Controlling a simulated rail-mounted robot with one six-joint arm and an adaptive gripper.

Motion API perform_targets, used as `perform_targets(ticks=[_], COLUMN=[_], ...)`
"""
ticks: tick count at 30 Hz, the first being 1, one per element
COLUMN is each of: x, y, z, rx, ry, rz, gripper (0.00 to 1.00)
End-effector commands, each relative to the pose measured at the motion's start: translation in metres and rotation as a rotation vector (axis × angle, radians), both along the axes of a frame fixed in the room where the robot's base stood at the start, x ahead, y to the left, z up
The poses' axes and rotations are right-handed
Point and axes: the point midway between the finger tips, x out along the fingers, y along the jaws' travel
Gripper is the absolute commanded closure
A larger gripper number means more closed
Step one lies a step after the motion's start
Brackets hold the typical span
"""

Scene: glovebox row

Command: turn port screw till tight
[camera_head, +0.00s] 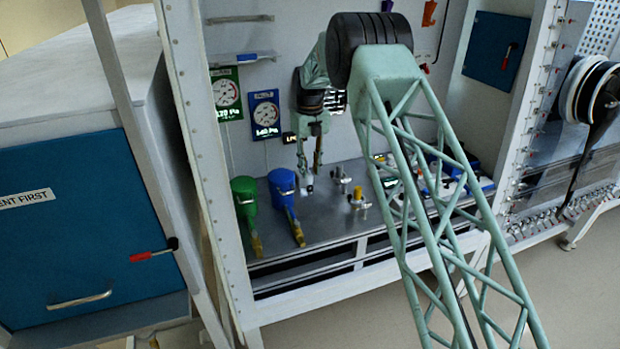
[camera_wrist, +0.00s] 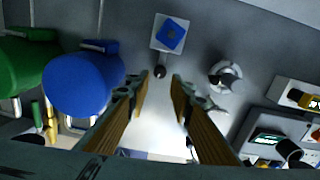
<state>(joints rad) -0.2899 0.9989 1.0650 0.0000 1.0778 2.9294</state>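My gripper (camera_head: 310,168) points down over the grey bench inside the glovebox bay. In the wrist view my gripper (camera_wrist: 161,82) has its two brown-padded fingers apart, with nothing held. A round grey fitting with a dark cross handle (camera_wrist: 225,76) stands to the right of the fingertips, apart from them. In the head view small fittings with cross handles stand right of the gripper, one grey (camera_head: 342,180) and one yellow-topped (camera_head: 357,198). I cannot tell for sure which one is the port screw. A dark ball-ended knob (camera_wrist: 160,72) shows beyond the gap between the fingertips.
A blue canister (camera_head: 284,188) and a green canister (camera_head: 245,195) stand left of my gripper. A blue block on a white plate (camera_wrist: 157,44) is beyond the fingers. Gauges (camera_head: 265,115) hang on the back wall. Devices with small screens (camera_wrist: 268,137) stand at right.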

Motion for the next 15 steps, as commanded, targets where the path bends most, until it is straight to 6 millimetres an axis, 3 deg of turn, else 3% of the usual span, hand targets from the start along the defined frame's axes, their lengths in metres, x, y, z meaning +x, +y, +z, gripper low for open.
perform_targets(ticks=[6,15], x=[0.0,0.0], y=[0.0,0.0], z=[0.03,0.048], rx=[0.0,0.0], ry=[-0.001,0.0], rz=[0.0,0.0], gripper=[0.79,0.79])
